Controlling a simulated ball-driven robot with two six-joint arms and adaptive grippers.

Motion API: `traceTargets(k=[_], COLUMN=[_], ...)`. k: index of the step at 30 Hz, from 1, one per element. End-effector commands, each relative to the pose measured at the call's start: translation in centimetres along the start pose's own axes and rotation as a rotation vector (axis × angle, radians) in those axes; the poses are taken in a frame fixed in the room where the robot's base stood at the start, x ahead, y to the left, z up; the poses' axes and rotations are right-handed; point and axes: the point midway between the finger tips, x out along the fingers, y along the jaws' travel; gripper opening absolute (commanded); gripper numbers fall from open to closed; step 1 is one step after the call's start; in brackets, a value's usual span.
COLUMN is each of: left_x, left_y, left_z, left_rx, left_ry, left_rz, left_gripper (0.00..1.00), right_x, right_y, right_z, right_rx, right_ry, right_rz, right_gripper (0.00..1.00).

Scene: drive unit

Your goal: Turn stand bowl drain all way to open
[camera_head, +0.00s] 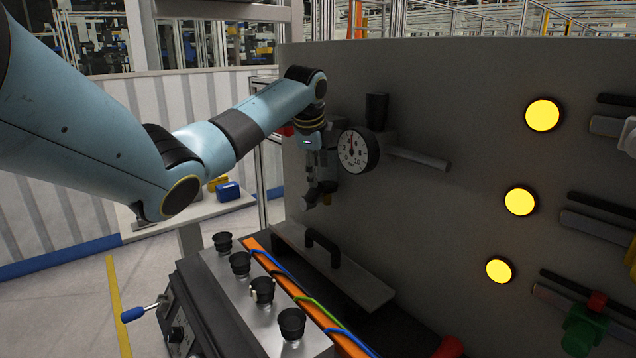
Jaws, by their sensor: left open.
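My left arm reaches in from the left, and my left gripper (318,196) points down beside the grey panel, just left of and below a round white gauge (357,151). The gripper is open; I cannot see anything held between its fingers. The gauge sits on a grey fitting with a black knob (376,111) on top and a rod to its right. I cannot make out the bowl drain clearly; the gripper and wrist cover the area left of and below the gauge. I cannot tell whether the gripper touches anything. My right gripper is not in view.
A metal plate with a black handle (323,248) lies below the gripper. A box with several black knobs (262,290) and coloured cables stands in front, with a blue-tipped lever (132,314). Yellow lamps (520,201) line the panel. A red knob (449,348) is at the bottom.

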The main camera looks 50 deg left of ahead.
Motion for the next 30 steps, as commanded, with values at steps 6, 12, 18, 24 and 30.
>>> traceTargets(k=[6,12,18,24,30], left_x=[4.1,6.0,6.3,6.3,6.3], left_y=[0.0,0.0,0.0,0.0,0.0], left_z=[0.0,0.0,0.0,0.0,0.0], left_rx=[0.000,0.002,0.003,0.003,0.002], left_ry=[-0.001,0.000,-0.001,-0.001,-0.001], left_rz=[0.003,0.001,0.000,0.000,0.000], left_gripper=[0.55,0.55,0.55,0.45,0.19], right_x=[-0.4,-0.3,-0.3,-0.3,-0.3], right_y=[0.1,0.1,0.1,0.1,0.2], right_z=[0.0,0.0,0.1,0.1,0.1], right_rx=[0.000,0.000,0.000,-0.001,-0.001], right_ry=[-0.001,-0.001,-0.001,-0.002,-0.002], right_rz=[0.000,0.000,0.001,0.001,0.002], right_gripper=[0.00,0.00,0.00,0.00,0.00])
